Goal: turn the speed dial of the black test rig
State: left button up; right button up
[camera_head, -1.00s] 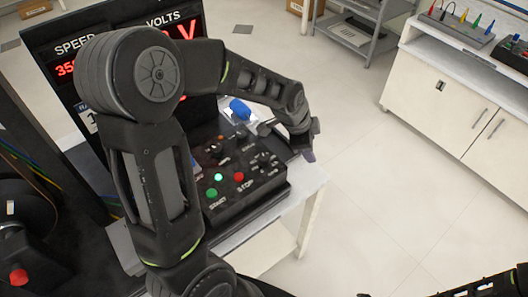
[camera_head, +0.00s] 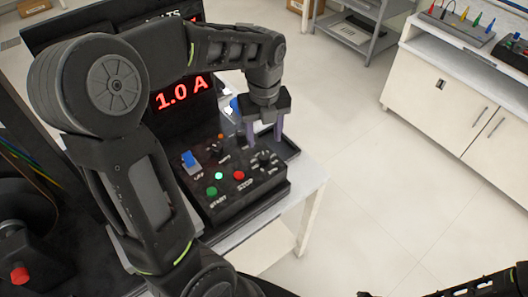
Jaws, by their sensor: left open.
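The black test rig's control box (camera_head: 238,197) sits on a white table, its sloped panel facing up. One black dial (camera_head: 264,160) is at the panel's right, above the red STOP button. Another dark knob (camera_head: 215,151) is near the panel's upper middle. The labels are too small to tell which is the speed dial. My left gripper (camera_head: 265,138) points down, open, its two purple-grey fingers apart just above and behind the right dial. I cannot tell whether they touch it. Only part of my right arm shows at the bottom right; its gripper is out of view.
A green START button (camera_head: 211,191), red STOP button (camera_head: 239,175) and blue switch (camera_head: 190,159) are on the panel. A display reading 1.0 A (camera_head: 182,93) stands behind, partly hidden by my arm. The white table (camera_head: 306,190) has a free right edge; open floor lies beyond.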

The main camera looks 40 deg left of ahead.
aim_at(264, 156)
pick_arm(q)
notch_tip(264, 156, down, 7)
jog(key=shift+f+p, duration=0.2)
jog(key=shift+p, duration=0.15)
jog(key=shift+c, duration=0.5)
grip_shut()
